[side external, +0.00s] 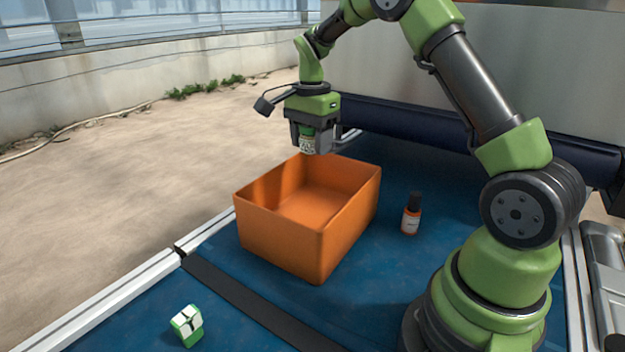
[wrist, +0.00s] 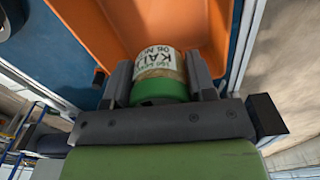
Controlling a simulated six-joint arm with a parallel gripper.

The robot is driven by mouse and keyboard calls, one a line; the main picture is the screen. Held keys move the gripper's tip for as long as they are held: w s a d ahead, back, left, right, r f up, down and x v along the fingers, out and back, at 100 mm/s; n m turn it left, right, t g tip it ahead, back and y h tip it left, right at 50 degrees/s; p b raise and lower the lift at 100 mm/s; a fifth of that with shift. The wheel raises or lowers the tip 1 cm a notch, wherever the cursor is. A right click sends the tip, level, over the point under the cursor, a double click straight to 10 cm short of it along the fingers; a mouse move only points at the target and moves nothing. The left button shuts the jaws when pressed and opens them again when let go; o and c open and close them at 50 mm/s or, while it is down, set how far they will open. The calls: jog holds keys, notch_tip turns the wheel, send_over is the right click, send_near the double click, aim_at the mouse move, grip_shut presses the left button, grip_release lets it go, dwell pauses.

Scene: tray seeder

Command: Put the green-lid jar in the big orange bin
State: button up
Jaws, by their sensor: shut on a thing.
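The jar (wrist: 160,72) is held between the two fingers of my gripper (wrist: 163,85) in the wrist view, with its green lid toward the palm and a pale printed label below. In the side view my gripper (side external: 312,143) is shut on the jar (side external: 307,145), above the far edge of the big orange bin (side external: 290,244). The bin stands on the blue surface, its open top facing up, and what shows of its inside is empty. Its orange wall and floor also show beyond the jar in the wrist view (wrist: 100,22).
A small orange bottle with a black cap (side external: 411,214) stands right of the bin. A green and white block (side external: 187,325) lies at the front left. A dark strip (side external: 245,300) crosses the blue surface (side external: 130,318), and a metal rail (side external: 120,300) edges its left side.

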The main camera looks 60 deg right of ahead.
jog(key=s+d+m, duration=0.1)
jog(key=d, duration=0.3)
send_over(323, 209)
notch_tip(323, 209, down, 10)
jog(key=shift+f, duration=2.55)
jog(key=shift+f, duration=0.1)
jog(key=o, duration=0.9)
jog(key=shift+o, duration=0.2)
